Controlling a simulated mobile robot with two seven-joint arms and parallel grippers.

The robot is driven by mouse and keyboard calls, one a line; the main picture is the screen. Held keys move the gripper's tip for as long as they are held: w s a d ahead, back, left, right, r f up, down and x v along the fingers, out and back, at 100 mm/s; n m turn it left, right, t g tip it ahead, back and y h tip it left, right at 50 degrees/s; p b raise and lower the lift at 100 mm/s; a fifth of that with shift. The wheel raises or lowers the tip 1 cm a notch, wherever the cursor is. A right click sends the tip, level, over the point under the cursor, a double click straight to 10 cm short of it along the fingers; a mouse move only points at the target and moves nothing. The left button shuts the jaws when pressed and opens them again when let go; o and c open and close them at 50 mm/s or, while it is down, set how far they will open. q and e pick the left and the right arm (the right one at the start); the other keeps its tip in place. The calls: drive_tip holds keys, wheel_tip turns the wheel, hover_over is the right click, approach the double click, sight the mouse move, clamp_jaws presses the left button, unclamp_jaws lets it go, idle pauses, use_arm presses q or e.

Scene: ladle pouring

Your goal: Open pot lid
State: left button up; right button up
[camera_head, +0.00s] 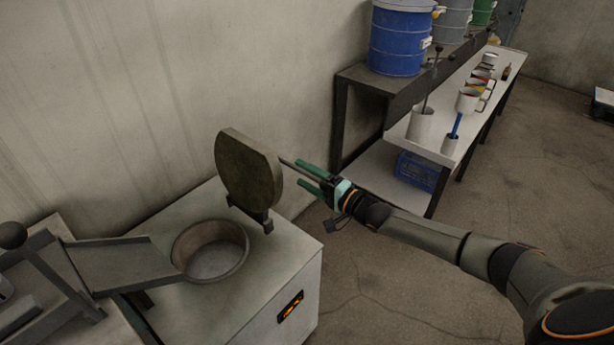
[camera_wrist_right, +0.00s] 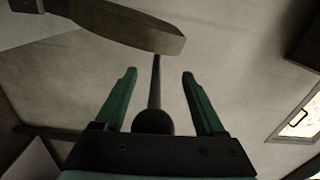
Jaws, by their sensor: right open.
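The pot lid (camera_head: 245,170), a thick dark round disc, stands upright on its hinge at the back right of the pot. The round pot (camera_head: 212,250) is set in a white cabinet top and its mouth is uncovered. A thin lid handle (camera_head: 287,163) sticks out from the lid toward my right gripper (camera_head: 300,173). In the right wrist view, the handle's rod and its dark ball end (camera_wrist_right: 153,120) lie between the two green fingers, with gaps on both sides. The right gripper is open. The lid's edge (camera_wrist_right: 145,33) shows above it. My left gripper is not in view.
A metal chute (camera_head: 115,262) with a ball-ended lever (camera_head: 13,235) stands left of the pot. The wall is close behind the lid. A bench (camera_head: 425,125) with mugs and a shelf with a blue drum (camera_head: 397,42) stand at the back right. Open floor lies right of the cabinet.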

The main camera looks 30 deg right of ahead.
drive_tip(key=shift+s, duration=0.1)
drive_tip(key=v, duration=1.2)
drive_tip(key=shift+s+p, duration=0.15)
drive_tip(key=shift+p, duration=0.2)
drive_tip(key=shift+f, duration=0.1)
drive_tip(key=s+a+f+n+g+h, duration=0.2)
drive_tip(key=s+a+f+n+g, duration=0.3)
drive_tip(key=s+a+f+n, duration=0.8)
drive_tip(key=s+a+f+g+h, duration=0.1)
drive_tip(key=s+a+f, duration=0.1)
drive_tip(key=s, duration=0.2)
drive_tip(key=s+a+f+n+g+h+p, duration=0.1)
drive_tip(key=s+a+f, duration=0.1)
drive_tip(key=s, duration=0.2)
drive_tip(key=shift+s+a+f+n+h, duration=0.15)
drive_tip(key=shift+a+f+n+h, duration=0.05)
drive_tip(key=shift+f+n+h, duration=0.15)
drive_tip(key=shift+a, duration=0.1)
